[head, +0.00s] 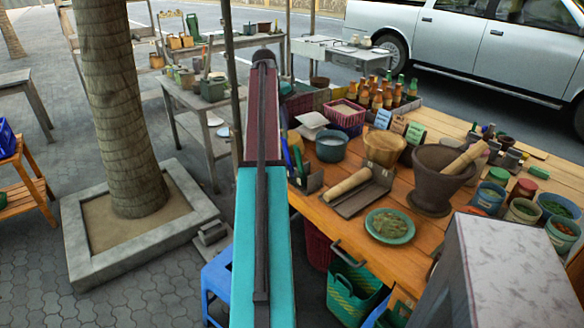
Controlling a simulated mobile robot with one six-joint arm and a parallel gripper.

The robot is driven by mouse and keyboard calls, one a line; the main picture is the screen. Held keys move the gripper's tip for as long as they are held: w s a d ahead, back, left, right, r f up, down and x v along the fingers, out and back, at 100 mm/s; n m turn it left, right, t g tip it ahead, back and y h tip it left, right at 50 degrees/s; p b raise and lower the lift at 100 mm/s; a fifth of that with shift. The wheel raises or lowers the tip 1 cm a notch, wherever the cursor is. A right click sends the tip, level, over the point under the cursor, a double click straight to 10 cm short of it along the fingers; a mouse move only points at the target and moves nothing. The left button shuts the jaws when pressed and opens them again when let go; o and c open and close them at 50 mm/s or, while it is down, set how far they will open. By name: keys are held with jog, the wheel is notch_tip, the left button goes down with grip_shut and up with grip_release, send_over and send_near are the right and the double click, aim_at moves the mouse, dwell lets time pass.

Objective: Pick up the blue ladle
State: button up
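A slim blue handle (287,154), which looks like the blue ladle, stands tilted at the left end of the wooden table, just right of my raised arm. A green handle (299,160) is beside it. A dark grey piece (311,181) sits just below them; I cannot tell whether it is a holder. The ladle's bowl cannot be made out, and my arm covers part of that area. My gripper cannot be made out in the head view, and nothing is seen held.
The wooden table (430,262) is crowded: a stone mortar (428,187), a rolling pin (348,184) on a dark tray, a green plate (390,226), a grey pot (331,147), bottles and tubs. A tree planter (95,262) and blue stool (217,280) are left.

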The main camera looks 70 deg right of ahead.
jog(key=p, duration=0.1)
send_over(287, 157)
jog(key=shift+w+a+f, duration=0.1)
jog(key=shift+w+f, duration=0.05)
jog(key=shift+f, duration=1.1)
jog(key=shift+w+a+f, duration=0.1)
jog(key=shift+w+f, duration=0.05)
jog(key=shift+f, duration=1.15)
jog(key=shift+w+a+f, duration=0.1)
jog(key=shift+w+f, duration=0.05)
jog(key=shift+f, duration=1.1)
jog(key=shift+p+x, duration=0.85)
jog(key=shift+x, duration=1.7)
jog(key=shift+a, duration=0.1)
grip_shut()
